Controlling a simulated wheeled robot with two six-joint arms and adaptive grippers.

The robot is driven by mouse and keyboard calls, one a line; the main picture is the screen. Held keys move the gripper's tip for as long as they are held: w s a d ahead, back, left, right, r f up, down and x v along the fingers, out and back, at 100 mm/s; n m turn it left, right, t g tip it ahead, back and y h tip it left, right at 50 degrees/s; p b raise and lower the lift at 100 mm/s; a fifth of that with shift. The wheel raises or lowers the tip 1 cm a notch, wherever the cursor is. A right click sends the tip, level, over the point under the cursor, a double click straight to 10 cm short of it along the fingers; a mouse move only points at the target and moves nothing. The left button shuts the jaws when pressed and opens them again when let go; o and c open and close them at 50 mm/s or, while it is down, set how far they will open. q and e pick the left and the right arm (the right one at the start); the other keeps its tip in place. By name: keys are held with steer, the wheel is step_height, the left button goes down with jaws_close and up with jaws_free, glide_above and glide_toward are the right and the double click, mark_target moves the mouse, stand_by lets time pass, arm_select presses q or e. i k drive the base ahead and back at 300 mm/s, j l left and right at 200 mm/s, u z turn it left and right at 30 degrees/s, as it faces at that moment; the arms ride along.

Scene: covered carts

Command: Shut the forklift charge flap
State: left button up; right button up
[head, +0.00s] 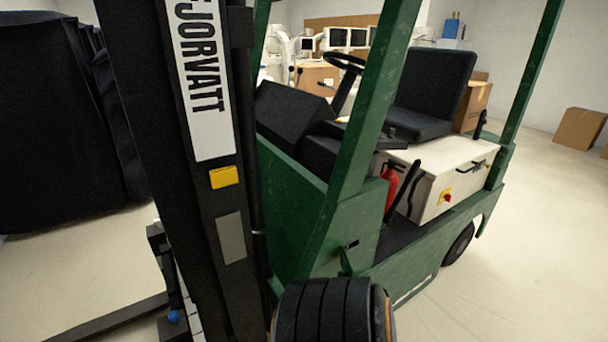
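A green forklift (302,215) stands in front of me, its black mast (230,190) close on the left side of the picture. Under the black seat (428,90) is a cream box (432,210) with a black handle (471,166) and a red and yellow switch (446,196). A small black slot (351,245) shows on the green side panel near the front wheel. I cannot make out which part is the charge flap, or whether it is open. Neither of my grippers shows.
The front wheel (325,312) sticks out at the bottom middle. A black covered cart (60,120) stands at the left. A fork (105,320) lies low at the bottom left. The floor at the right is clear up to a cardboard box (579,128).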

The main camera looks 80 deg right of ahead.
mark_target(348, 271)
steer(key=i+z, duration=0.1)
steer(key=z, duration=0.8)
steer(key=i+z, duration=0.15)
steer(key=z, duration=1.95)
steer(key=k+j+z, duration=0.1)
steer(key=z, duration=0.2)
